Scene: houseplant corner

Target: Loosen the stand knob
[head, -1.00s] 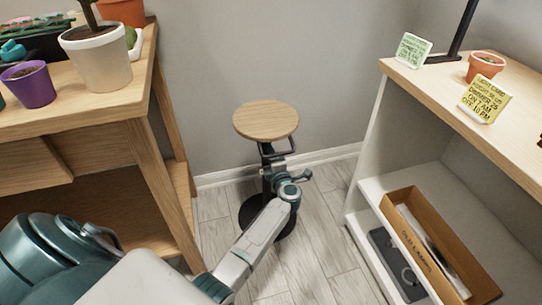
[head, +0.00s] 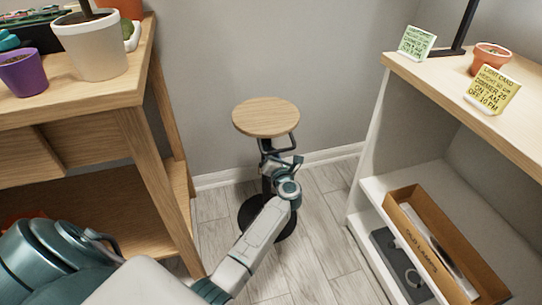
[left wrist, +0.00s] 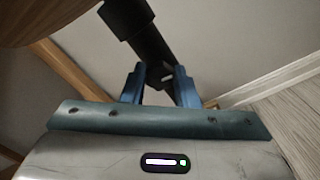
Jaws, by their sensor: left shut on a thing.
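The plant stand has a round wooden top (head: 266,117), a black post and a round black base (head: 248,216), and stands upright on the floor. My left gripper (head: 270,165) is at the post just below the top. In the left wrist view its two blue fingers (left wrist: 160,78) point at the black post (left wrist: 150,45), which passes behind and between them. My right gripper is not in view.
A wooden bench (head: 120,88) with a white pot (head: 92,48) and a purple pot (head: 27,76) is on the left. A shelf unit (head: 455,78) on the right holds cards, a terracotta pot (head: 490,57) and a cardboard box (head: 430,246). Bare floor lies between.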

